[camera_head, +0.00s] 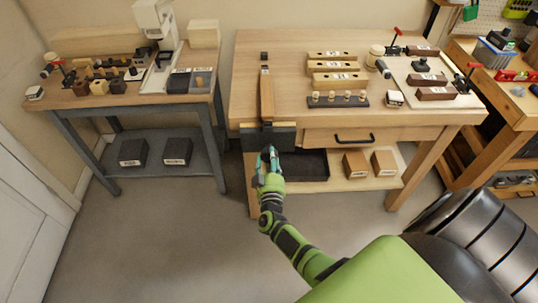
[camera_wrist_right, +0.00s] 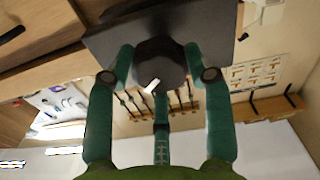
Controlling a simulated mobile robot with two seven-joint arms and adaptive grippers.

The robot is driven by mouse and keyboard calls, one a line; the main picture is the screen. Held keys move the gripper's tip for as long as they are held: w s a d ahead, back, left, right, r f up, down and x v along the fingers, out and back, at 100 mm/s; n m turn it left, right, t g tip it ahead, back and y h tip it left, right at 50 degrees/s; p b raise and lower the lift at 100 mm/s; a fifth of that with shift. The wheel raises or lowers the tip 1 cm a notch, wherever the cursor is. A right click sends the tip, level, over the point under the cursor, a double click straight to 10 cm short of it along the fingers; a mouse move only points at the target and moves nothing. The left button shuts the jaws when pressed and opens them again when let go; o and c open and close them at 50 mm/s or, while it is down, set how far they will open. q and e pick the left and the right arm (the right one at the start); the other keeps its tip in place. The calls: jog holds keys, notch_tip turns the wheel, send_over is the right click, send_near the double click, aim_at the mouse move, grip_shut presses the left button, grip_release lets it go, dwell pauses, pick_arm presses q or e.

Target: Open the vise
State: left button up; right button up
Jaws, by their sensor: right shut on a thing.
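The vise (camera_head: 284,137) is a dark, wide jaw on the front left edge of the middle wooden bench. It also shows as a dark plate in the right wrist view (camera_wrist_right: 212,24). My right gripper (camera_head: 269,158) is at the front of the vise, below its top edge. In the right wrist view, its green fingers (camera_wrist_right: 160,75) are closed around a dark round hub (camera_wrist_right: 160,58) with a small white mark, in front of the plate. A long wooden bar (camera_head: 267,95) lies on the bench behind the vise. The gap between the jaws cannot be made out. My left gripper is out of view.
A drawer with a black handle (camera_head: 354,139) is right of the vise. A dark tray (camera_head: 308,164) and wooden boxes (camera_head: 356,164) sit on the shelf below. A grey side table (camera_head: 190,98) stands to the left. The floor in front is clear.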

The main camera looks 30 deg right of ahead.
jog(key=shift+n, duration=0.7)
jog(key=shift+r, duration=0.1)
jog(key=shift+n+p, duration=0.7)
jog(key=shift+n, duration=0.9)
jog(key=o, duration=1)
